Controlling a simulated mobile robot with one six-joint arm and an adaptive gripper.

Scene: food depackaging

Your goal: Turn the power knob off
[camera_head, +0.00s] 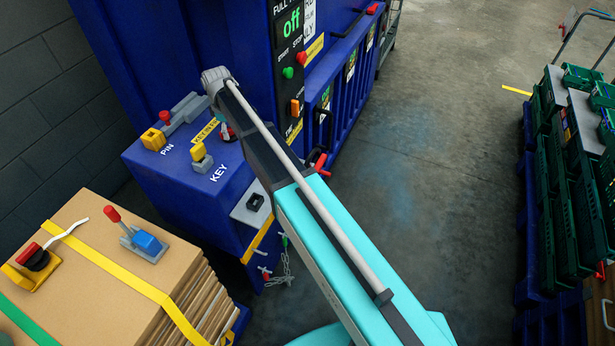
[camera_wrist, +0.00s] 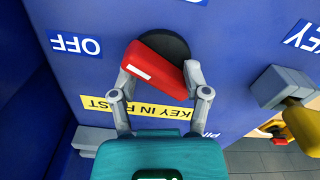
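The power knob (camera_wrist: 155,68) is a red bar handle with a white mark, on a round black base (camera_wrist: 172,45) on the blue panel. In the wrist view its white mark lies slanted, at the left end of the bar. My gripper (camera_wrist: 157,74) has its two grey fingers on either side of the red handle, and both fingertips appear to touch it. A white-on-blue OFF label (camera_wrist: 75,45) is left of the knob. In the head view the knob is largely hidden by my arm and gripper, near the yellow label (camera_head: 205,131).
A yellow-topped key piece (camera_wrist: 278,88) stands right of the knob. The blue machine (camera_head: 180,200) carries a green "off" display (camera_head: 291,23). A cardboard stack (camera_head: 90,265) stands front left, green crates (camera_head: 565,200) at right. Floor (camera_head: 430,170) between is open.

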